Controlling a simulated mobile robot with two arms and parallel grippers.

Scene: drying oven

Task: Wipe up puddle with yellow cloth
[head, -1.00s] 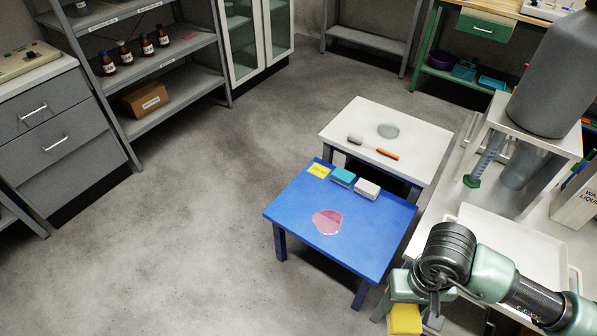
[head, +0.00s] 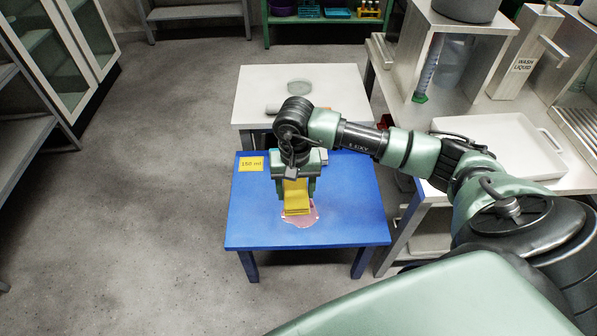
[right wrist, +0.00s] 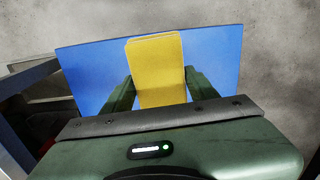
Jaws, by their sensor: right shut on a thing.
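A pink puddle (head: 301,221) lies on the blue table (head: 345,215), partly hidden behind the yellow cloth (head: 297,198). My right gripper (head: 295,190) is shut on the yellow cloth, which hangs down in front of the puddle's middle. Whether the cloth touches the puddle I cannot tell. In the right wrist view the cloth (right wrist: 156,70) stands between the two fingers (right wrist: 157,92) over the blue table (right wrist: 90,70), and the puddle is hidden there. My left gripper is not in view.
A yellow label reading 150 ml (head: 251,164) lies at the blue table's back left. Behind stands a white table (head: 330,85) with a glass dish (head: 299,86). A bench with a white tray (head: 480,135) is at the right. The floor at the left is clear.

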